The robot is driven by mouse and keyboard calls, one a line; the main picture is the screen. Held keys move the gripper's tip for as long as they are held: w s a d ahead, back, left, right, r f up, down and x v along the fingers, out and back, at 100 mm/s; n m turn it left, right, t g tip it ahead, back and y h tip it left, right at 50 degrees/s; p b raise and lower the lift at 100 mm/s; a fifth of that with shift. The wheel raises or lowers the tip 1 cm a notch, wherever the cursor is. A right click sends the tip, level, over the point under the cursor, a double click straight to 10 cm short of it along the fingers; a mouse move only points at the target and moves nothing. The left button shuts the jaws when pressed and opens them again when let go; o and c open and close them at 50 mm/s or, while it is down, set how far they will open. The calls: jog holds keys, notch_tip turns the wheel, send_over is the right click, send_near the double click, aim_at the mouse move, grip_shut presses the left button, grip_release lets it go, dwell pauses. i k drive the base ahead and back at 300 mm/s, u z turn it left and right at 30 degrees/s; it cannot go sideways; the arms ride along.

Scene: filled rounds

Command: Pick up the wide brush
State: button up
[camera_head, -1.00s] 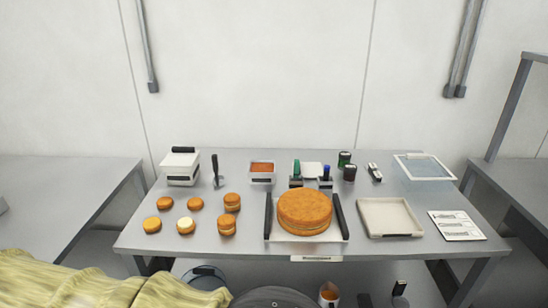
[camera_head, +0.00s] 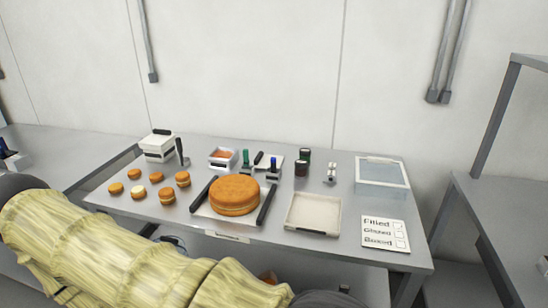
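A green-handled tool (camera_head: 245,157) and a blue-handled tool (camera_head: 272,165) stand side by side at the back middle of the metal table, with a dark handle between them. Their lower ends are too small to make out, so I cannot tell which is the wide brush. Another black-handled tool (camera_head: 180,151) stands upright beside the white box at the back left. My arm in its yellowish cover crosses the lower left of the view. My gripper is not in view.
A big round cake (camera_head: 234,195) sits between two black bars at the front middle. Small filled rounds (camera_head: 138,192) lie at left. A red-filled tub (camera_head: 222,157), dark jars (camera_head: 302,163), an empty cream tray (camera_head: 313,213), a glass-topped box (camera_head: 382,172) and a checklist card (camera_head: 385,234) share the table (camera_head: 345,250).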

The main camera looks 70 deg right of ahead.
aim_at(245, 166)
jog(key=k, duration=0.1)
jog(key=z, duration=0.95)
